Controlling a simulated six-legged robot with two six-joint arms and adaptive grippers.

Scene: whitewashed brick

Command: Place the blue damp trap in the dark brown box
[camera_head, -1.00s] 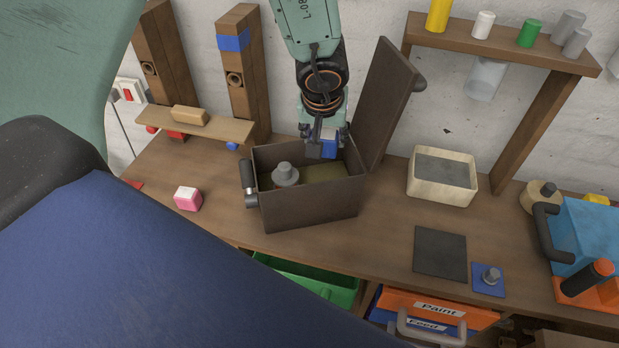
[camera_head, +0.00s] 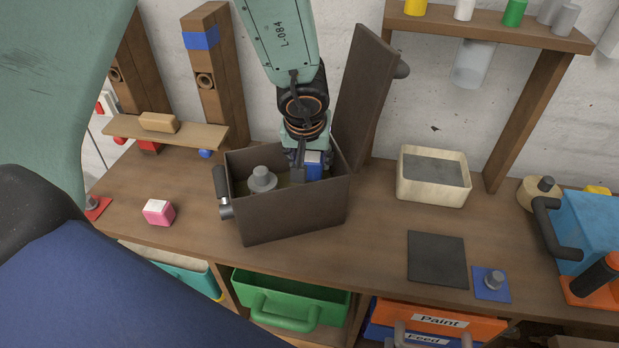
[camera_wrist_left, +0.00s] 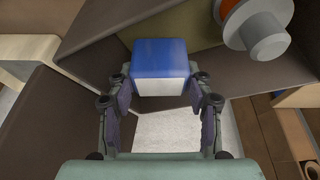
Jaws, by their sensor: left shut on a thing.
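The dark brown box (camera_head: 292,213) stands on the workbench with its lid (camera_head: 362,90) raised at the back right. My left gripper (camera_head: 304,170) reaches down into the box's right part and is shut on the blue damp trap (camera_head: 314,160). The trap is a small blue block with a white face, and in the left wrist view it (camera_wrist_left: 160,53) sits between both fingers. The front wall hides its lower part in the head view, so I cannot tell whether it touches the box floor. My right gripper is not in view.
A grey knobbed piece (camera_head: 262,180) stands inside the box on the left. A pink-and-white block (camera_head: 158,213) lies left of the box. A cream tray (camera_head: 432,190), a dark mat (camera_head: 437,258) and a blue piece with a grey knob (camera_head: 492,284) are to the right.

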